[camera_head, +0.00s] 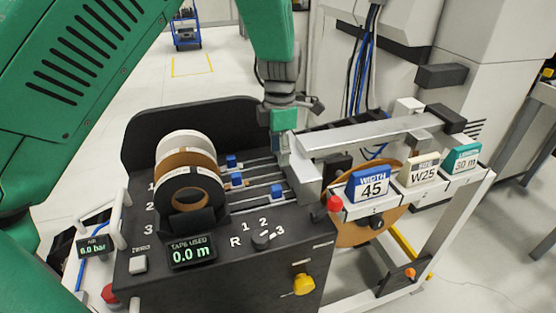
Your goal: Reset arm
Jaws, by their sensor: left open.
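My left arm reaches in from the upper left and hangs down at the middle of the view. Its dark left gripper (288,106) is open, low over the edge-banding machine (240,262). A small teal block (283,120) shows right at the fingertips, on top of a pale metal head (302,165). I cannot tell whether the fingers touch the block. My right gripper is not in view.
Tape rolls (188,166) stand at the left of the machine, near blue sliders (236,179). A display (191,251) reads 0.0 m. A blue "WIDTH 45" block (367,186), a cream "W25" block (418,170) and a teal "50 m" block (462,158) stand on the right rail. Open floor lies behind.

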